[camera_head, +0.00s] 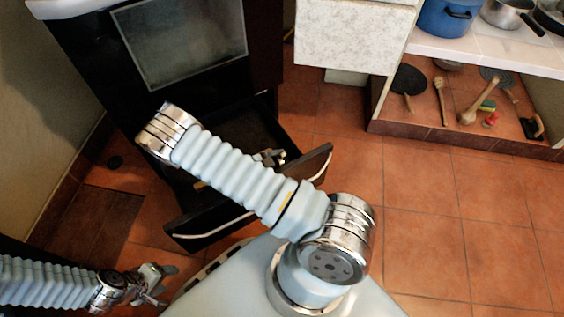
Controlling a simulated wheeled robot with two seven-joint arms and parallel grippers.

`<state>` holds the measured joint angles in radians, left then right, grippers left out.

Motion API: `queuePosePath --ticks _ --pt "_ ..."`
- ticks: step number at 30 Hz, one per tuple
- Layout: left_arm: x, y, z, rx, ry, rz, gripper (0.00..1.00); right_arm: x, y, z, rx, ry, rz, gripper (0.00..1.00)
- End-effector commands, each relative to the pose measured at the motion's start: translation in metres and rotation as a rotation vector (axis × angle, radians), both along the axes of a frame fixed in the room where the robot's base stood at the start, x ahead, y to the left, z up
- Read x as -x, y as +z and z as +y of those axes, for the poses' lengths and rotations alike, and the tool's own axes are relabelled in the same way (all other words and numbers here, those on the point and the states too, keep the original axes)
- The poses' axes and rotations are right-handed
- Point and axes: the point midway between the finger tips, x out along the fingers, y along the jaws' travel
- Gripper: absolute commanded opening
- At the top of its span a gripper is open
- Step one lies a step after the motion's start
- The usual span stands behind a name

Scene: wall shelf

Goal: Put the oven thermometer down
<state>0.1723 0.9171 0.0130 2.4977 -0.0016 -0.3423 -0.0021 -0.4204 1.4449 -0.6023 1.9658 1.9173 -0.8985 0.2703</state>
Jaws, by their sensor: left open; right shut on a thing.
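My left gripper (152,282) is at the lower left, open and empty, above the floor. My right arm crosses the middle of the view, over an open drawer (213,238) under the oven. The part of my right gripper (269,157) that shows is small, past the arm's upper edge and over the inside of the drawer. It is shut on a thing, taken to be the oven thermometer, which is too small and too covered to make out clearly. I cannot tell whether that thing touches the drawer bottom.
The black oven (185,40) with a glass door stands behind the drawer. At the right, a low shelf (463,140) holds pans and wooden tools. A blue pot (446,18) and metal pans stand on the white counter above. The tiled floor (440,220) at the right is clear.

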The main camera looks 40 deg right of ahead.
Motion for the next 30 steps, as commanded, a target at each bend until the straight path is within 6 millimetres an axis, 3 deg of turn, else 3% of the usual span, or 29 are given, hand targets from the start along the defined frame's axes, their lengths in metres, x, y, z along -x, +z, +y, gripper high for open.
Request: queuePosePath --ticks 12,13,18,26,30 --pt "-0.001 -0.01 0.0 0.0 0.002 -0.002 0.57 0.0 -0.01 0.0 0.001 -0.001 0.0 0.37" --pt "-0.001 -0.01 0.0 0.0 0.002 -0.002 0.57 0.0 -0.01 0.0 0.001 -0.001 0.0 0.69" --pt "-0.001 -0.01 0.0 0.0 0.002 -0.002 0.57 0.0 -0.01 0.0 0.0 0.0 -0.001 0.94" --pt "-0.001 -0.009 0.0 0.0 0.002 -0.002 0.57 0.0 -0.009 0.0 0.0 0.0 0.0 0.94" --pt "0.0 0.004 0.0 0.0 0.0 0.0 0.57 0.0 0.004 0.0 0.0 0.002 0.0 0.94"
